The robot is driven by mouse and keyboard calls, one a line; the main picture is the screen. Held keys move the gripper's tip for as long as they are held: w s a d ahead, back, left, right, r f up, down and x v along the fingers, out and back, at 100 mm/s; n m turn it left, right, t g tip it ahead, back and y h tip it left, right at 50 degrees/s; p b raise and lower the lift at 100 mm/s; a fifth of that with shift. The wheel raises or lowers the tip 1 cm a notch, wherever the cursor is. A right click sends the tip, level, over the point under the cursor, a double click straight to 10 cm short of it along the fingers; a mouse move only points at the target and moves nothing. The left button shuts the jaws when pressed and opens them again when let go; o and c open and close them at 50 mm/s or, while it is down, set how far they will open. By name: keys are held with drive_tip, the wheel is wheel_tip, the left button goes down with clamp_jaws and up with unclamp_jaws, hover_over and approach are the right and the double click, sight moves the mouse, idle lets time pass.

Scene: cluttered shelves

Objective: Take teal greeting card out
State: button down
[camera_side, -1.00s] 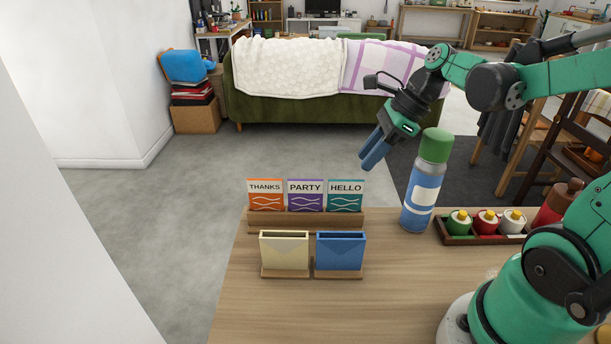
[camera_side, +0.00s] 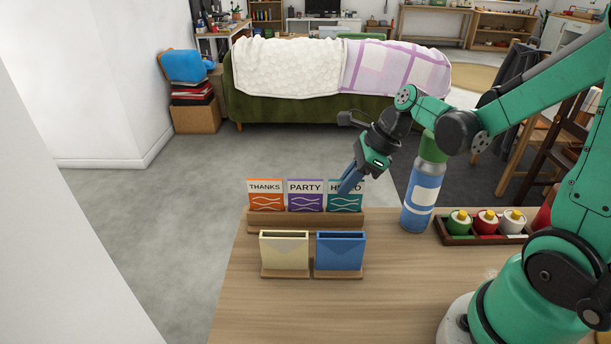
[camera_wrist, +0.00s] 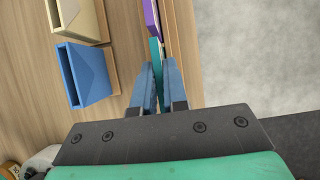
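The teal HELLO card (camera_side: 337,203) stands upright at the right end of the wooden card rack (camera_side: 284,226), its top partly hidden by my fingers. My gripper (camera_side: 345,188) points down and left over that card in the side view. In the wrist view my gripper (camera_wrist: 159,66) has its two blue fingers apart, with the teal card (camera_wrist: 155,52) edge-on between them. I cannot tell whether either finger touches it.
A purple PARTY card (camera_side: 305,198) and an orange THANKS card (camera_side: 266,198) stand left in the rack. Cream (camera_side: 284,255) and blue (camera_side: 340,255) envelopes stand in front. A spray can (camera_side: 421,200) and a tray of small bottles (camera_side: 456,240) are at right.

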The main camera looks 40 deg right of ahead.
drive_tip(key=shift+r, duration=0.35)
idle(0.3)
drive_tip(key=shift+r, duration=3.25)
